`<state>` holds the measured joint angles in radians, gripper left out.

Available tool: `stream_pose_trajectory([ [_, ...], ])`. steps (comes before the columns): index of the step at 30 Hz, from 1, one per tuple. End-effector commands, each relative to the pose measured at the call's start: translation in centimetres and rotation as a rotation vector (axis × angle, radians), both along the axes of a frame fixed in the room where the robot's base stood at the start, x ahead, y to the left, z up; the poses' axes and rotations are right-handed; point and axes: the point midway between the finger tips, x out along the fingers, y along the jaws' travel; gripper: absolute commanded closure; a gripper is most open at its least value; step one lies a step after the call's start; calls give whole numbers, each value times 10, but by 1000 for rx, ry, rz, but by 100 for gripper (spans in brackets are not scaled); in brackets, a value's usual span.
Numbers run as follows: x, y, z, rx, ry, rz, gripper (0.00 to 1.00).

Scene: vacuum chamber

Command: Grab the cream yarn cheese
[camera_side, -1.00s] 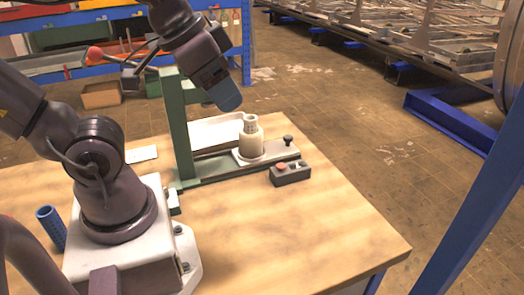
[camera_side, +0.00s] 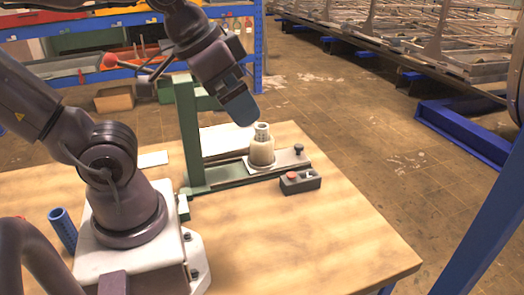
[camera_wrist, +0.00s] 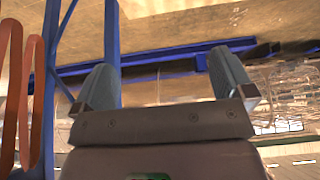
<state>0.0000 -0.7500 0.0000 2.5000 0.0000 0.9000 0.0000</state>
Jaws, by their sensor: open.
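The cheese is not recognisable in the wrist view.
The green stand's upright post (camera_side: 188,135) rises left of the cheese, close to my arm. A dark control box (camera_side: 300,181) with a red button sits in front of it. A black knob (camera_side: 298,149) is at its right. The wooden table (camera_side: 310,235) is clear in front.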

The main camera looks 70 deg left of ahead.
Motion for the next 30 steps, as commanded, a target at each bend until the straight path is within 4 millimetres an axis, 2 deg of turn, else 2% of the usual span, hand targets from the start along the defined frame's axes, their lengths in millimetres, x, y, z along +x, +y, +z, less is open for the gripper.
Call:
stream_pose_trajectory([
  [5, 2, 0, -6, 0, 28, 0, 0],
  [8, 6, 1, -22, 0, 112, 2, 0],
  [11, 13, 9, -47, 49, 245, -10, 0],
  [15, 18, 35, -86, 216, 465, -85, 0],
  [20, 23, 73, -126, 446, 711, -248, 0],
  [26, 35, 122, -171, 760, 994, -578, 0],
  [30, 56, 150, -203, 992, 1140, -895, 0],
])
